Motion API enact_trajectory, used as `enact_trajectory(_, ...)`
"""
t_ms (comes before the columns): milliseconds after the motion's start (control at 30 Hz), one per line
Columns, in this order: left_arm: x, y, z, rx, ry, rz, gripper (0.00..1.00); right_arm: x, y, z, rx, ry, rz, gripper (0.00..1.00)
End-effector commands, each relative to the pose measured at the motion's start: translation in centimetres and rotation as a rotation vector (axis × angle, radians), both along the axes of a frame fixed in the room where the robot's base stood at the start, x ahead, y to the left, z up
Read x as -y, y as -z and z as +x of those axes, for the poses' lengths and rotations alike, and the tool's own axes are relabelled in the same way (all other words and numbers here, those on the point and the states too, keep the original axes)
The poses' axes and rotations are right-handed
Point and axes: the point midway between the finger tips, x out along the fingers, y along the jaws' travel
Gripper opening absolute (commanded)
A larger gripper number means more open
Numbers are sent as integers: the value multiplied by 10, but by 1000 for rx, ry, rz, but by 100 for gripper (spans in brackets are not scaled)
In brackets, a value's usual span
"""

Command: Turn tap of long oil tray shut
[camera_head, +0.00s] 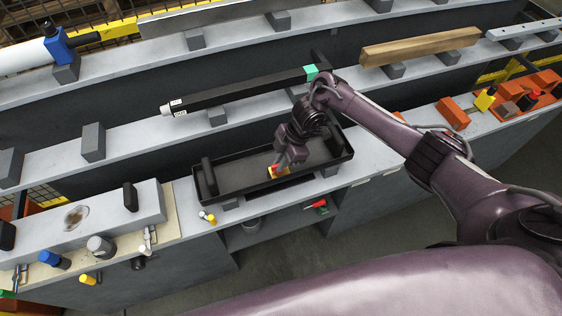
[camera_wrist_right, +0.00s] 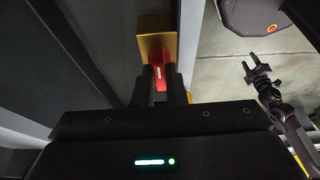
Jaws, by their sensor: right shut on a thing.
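The long oil tray (camera_head: 320,166) is a black, shallow tray on the grey bench in the middle of the head view. Its tap is a brass-yellow block (camera_wrist_right: 157,45) with a red lever (camera_wrist_right: 158,76), upper middle in the right wrist view. In the head view a bit of red and yellow (camera_head: 277,171) shows at my right gripper (camera_head: 283,166), over the tray. My right gripper's dark fingers (camera_wrist_right: 159,80) are shut on the red lever, one on each side. My left gripper (camera_wrist_right: 258,73) shows only in the right wrist view, apart from the tray, its fingers spread and empty.
A long black bar (camera_head: 240,92) lies behind the tray. A wooden beam (camera_head: 420,46) lies at the back right. Orange blocks (camera_head: 453,112) stand at the right. A red-handled item (camera_head: 317,204) is below the tray. Small bottles (camera_head: 101,246) stand at the left.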

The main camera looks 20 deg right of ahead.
Motion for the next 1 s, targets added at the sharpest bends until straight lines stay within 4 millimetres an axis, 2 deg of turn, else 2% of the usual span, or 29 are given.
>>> enact_trajectory(233,0,0,0,0,0,0,46,0,0,0,1,-2,-1,0)
enact_trajectory(267,0,0,0,0,0,0,46,0,0,0,1,-2,-1,13)
enact_trajectory(400,0,0,0,0,0,0,46,0,0,0,0,-1,-1,32)
enact_trajectory(767,0,1,0,0,1,0,46,2,-5,1,3,-1,0,33)
enact_trajectory(1000,0,6,0,0,1,0,46,17,-39,2,5,-1,0,33)
